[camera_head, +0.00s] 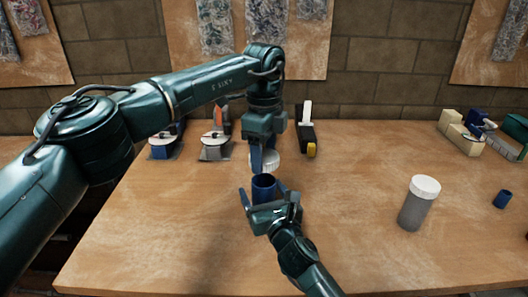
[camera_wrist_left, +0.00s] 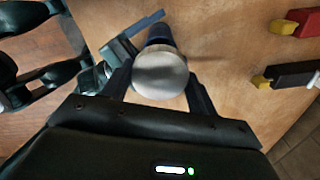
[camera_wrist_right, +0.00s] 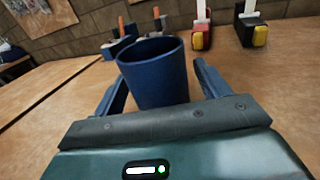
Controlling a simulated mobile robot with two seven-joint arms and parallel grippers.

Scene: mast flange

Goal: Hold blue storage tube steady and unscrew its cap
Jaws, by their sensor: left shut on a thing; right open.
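The blue storage tube (camera_head: 263,188) is upright with its open top bare, and its base is hidden behind my right gripper. My right gripper (camera_head: 263,197) is open, with its fingers on either side of the tube. The right wrist view shows the tube (camera_wrist_right: 155,80) between the spread fingers, with a gap at the right finger. The white cap (camera_head: 266,161) is off the tube, just above and behind its rim in the head view. My left gripper (camera_head: 263,157) points down and is shut on the cap, which fills the left wrist view's middle (camera_wrist_left: 160,75).
A grey tube with a white cap (camera_head: 416,204) stands to the right, with a small blue cylinder (camera_head: 502,199) beyond it. Tools on stands (camera_head: 215,145) and a black and yellow tool (camera_head: 307,138) line the back. The table between is clear.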

